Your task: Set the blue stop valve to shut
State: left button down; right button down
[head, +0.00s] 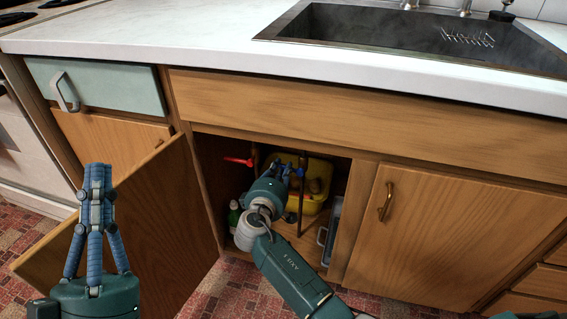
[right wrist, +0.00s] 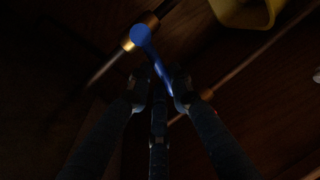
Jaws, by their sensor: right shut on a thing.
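The blue stop valve (right wrist: 141,37) sits on a pipe with brass fittings in the right wrist view. Its blue lever slants down to the right, roughly crosswise to the pipe in this view. My right gripper (right wrist: 158,88) is shut on the lever's lower end. In the head view, my right gripper (head: 283,176) reaches into the open cabinet under the sink. A bit of the blue valve (head: 299,171) shows just past its fingers. My left gripper (head: 96,171) is shut and empty, upright in front of the open cabinet door.
A red valve handle (head: 238,161) is at the cabinet's left. A yellow bucket (head: 322,190) stands behind my right gripper, and a green bottle (head: 234,216) stands at the lower left. The open door (head: 150,225) and the cabinet frame (head: 352,220) bound the opening.

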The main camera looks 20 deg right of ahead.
pick_arm(q)
jog(key=shift+w+d+f+g, duration=0.1)
jog(key=shift+w+f+g, duration=0.5)
jog(key=shift+f, duration=0.25)
jog(key=shift+w+d+f+g, duration=0.1)
jog(key=shift+w+f+g, duration=0.3)
jog(key=shift+w+f, duration=0.35)
pick_arm(e)
jog(key=shift+a+f+n, duration=0.15)
jog(key=shift+f+n, duration=0.3)
jog(key=shift+n, duration=0.25)
pick_arm(q)
jog(key=shift+s, duration=0.1)
pick_arm(e)
jog(key=c, duration=1.6)
grip_release()
jog(key=shift+w, duration=0.1)
jog(key=shift+o, duration=0.2)
jog(key=v, duration=0.7)
jog(key=shift+a, duration=0.2)
jog(key=shift+r, duration=0.1)
